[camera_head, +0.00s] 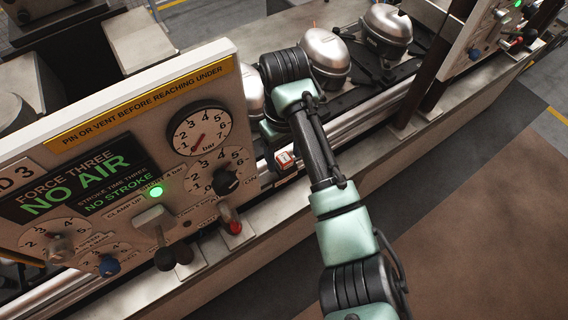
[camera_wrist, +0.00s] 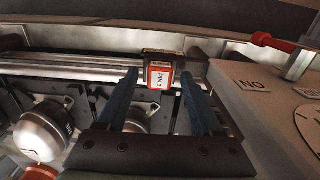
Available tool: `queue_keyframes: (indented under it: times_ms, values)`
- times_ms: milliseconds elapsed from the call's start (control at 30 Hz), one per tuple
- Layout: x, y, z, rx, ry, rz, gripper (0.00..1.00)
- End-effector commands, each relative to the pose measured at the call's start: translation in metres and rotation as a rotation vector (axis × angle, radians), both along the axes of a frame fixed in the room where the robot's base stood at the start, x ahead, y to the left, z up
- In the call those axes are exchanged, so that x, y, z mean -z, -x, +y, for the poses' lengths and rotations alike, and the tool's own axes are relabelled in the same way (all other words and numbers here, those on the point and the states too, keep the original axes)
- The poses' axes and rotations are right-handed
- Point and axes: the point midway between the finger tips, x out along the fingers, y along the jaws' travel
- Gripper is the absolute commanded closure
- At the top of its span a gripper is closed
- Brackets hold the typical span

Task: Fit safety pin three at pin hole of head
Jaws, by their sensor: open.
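Safety pin three shows as a red-edged block with a white "PIN 3" label (camera_wrist: 160,76) in the wrist view. It sits by the pale rail, and its shank cannot be made out. My gripper (camera_wrist: 159,77) is open, with its two dark blue fingers on either side of the block; I cannot tell whether they touch it. In the head view the block (camera_head: 285,160) shows just left of my arm, and my gripper is hidden behind the arm. The head's control panel (camera_head: 130,150) reads "FORCE THREE NO AIR" and "NO STROKE". I cannot make out the pin hole.
The panel stands close on the right in the wrist view (camera_wrist: 265,110), with a red-handled lever (camera_wrist: 272,42) jutting out. Silver compressors (camera_head: 326,52) stand on the line behind my arm. Another panel (camera_head: 480,35) is at upper right. The brown floor (camera_head: 480,220) at right is clear.

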Motion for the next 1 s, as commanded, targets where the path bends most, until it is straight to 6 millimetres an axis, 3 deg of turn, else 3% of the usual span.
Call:
queue_keyframes:
  times_ms: [567, 933, 1000]
  values:
    - [0.0000, -0.0003, -0.0006, 0.001, 0.000, 0.000, 0.32]
    - [-0.0001, -0.0002, -0.0005, 0.000, 0.000, 0.000, 0.95]
    - [-0.0001, -0.0002, -0.0005, 0.000, 0.000, 0.000, 1.00]
